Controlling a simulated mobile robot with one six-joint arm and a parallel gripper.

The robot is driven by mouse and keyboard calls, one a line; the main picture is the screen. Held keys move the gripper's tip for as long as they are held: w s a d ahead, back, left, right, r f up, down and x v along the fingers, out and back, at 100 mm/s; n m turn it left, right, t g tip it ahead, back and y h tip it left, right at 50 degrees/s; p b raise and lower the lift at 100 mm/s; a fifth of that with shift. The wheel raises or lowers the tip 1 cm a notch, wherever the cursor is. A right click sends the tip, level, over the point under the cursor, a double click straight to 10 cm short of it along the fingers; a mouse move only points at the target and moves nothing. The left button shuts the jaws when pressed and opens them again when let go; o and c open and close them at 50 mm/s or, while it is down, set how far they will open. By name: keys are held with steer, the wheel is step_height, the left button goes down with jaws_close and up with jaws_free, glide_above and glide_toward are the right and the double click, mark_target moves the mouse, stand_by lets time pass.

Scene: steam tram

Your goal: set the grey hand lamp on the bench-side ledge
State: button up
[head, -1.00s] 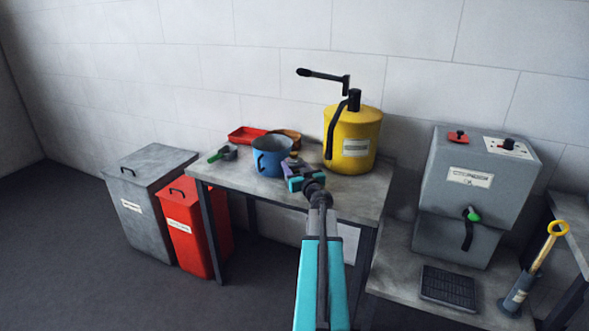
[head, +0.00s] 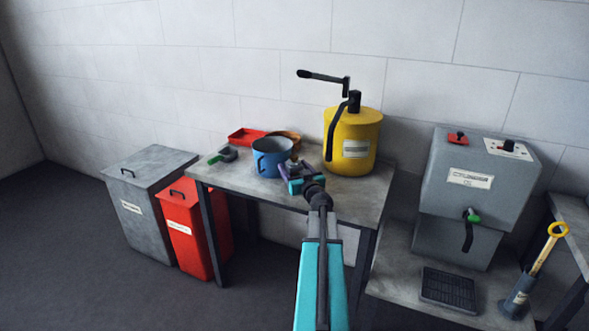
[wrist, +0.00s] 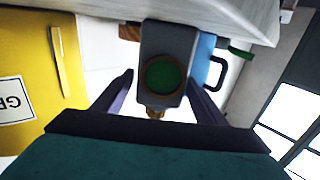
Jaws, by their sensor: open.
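The grey hand lamp, a boxy grey body with a round green lens (wrist: 163,77), stands in the wrist view between the two fingers of my gripper (wrist: 160,92). The fingers are spread, with a gap to the lamp on each side. In the head view the lamp is a small grey shape (head: 294,164) on the bench (head: 245,188), partly hidden by my gripper (head: 296,170). A low grey surface (head: 395,272) lies right of the bench; I cannot tell if it is the bench-side ledge.
A blue pot (head: 271,159) stands left of my gripper and a yellow canister (head: 352,135) with a crank right of it. A red tray (head: 246,136) and a green-handled tool (head: 222,156) lie behind left. A grey machine (head: 477,185) stands on the low surface.

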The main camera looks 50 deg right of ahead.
steer(key=shift+r, duration=0.1)
steer(key=shift+p+v, duration=0.3)
steer(key=shift+v, duration=5.7)
steer(key=shift+w, duration=0.1)
